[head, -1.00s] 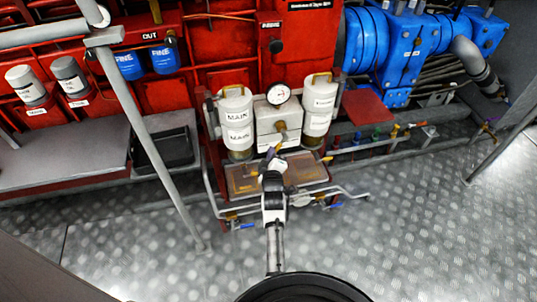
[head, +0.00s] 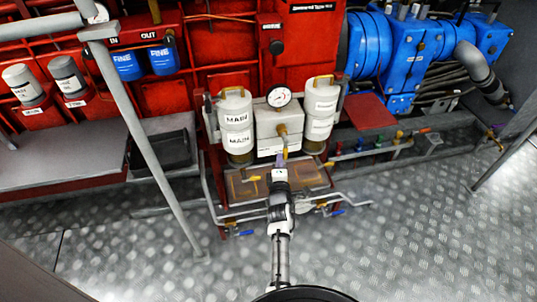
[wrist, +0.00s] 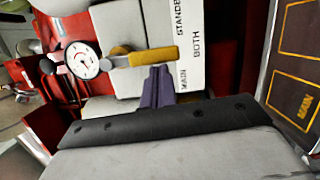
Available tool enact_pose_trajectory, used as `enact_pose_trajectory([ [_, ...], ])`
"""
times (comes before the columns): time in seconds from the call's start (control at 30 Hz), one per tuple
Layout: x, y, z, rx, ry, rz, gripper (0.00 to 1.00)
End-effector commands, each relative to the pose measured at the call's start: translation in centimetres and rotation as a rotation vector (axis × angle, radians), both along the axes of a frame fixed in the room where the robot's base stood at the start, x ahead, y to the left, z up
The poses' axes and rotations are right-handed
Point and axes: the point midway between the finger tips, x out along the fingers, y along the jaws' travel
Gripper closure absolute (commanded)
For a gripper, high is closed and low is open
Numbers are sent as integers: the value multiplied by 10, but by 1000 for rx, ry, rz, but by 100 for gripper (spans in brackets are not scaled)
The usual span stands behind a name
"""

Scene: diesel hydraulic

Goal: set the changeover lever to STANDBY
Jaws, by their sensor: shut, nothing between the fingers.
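The changeover lever (wrist: 145,57) is a yellow handle on a brass hub, on the front of the pale block between the two white canisters. In the wrist view it points toward the label plate (wrist: 190,45), with its end by BOTH, between STANDBY and MAIN. In the head view the lever (head: 285,143) hangs down below the gauge, partly hidden. My gripper (wrist: 157,86) is shut and empty. Its purple fingertips are right beside the lever on the MAIN side; I cannot tell if they touch it. The gripper (head: 281,161) is just below the lever in the head view.
The round gauge (head: 279,96) sits above the lever. The left white canister (head: 236,125) and right white canister (head: 320,105) flank the block. Below are a tray (head: 244,187) and pipe rails with small valves. The metal floor (head: 400,240) in front is clear.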

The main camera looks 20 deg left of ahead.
Motion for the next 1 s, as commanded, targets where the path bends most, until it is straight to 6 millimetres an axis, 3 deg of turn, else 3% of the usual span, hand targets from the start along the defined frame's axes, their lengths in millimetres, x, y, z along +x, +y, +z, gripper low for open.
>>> enact_pose_trajectory([
  [0.37,6,-10,-5,-131,-87,-2,100],
  [1.0,27,-40,-3,-576,-388,-2,100],
])
